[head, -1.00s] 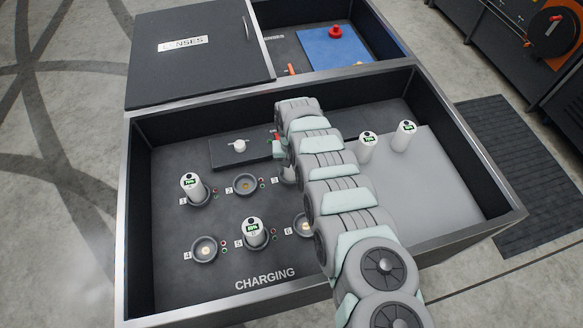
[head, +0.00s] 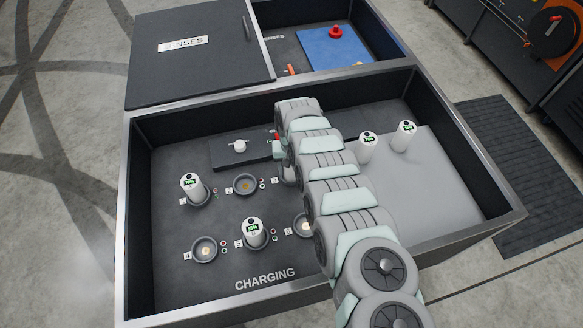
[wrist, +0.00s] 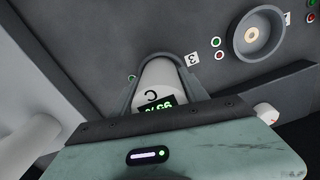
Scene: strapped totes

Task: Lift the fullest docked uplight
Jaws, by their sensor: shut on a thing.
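In the wrist view my gripper (wrist: 165,95) is shut around a white cylindrical uplight (wrist: 160,88) marked C. Its green display is partly covered by the gripper body, and I cannot read it surely. A label 3 lies beside it; whether its base touches the dock is hidden. In the head view my gripper (head: 279,149) is mostly behind my arm. One uplight (head: 190,186) stands in dock 1 and another (head: 254,232) in dock 5, both with green displays. Two more uplights (head: 367,146) (head: 404,136) stand at the right, outside the numbered docks.
Dock 2 (head: 245,184), dock 4 (head: 204,249) and dock 6 (head: 304,226) show empty gold-centred sockets. A dark block with a white knob (head: 239,146) sits behind them. High tote walls (head: 137,220) surround everything. A pale plate (head: 420,190) at the right has clear room.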

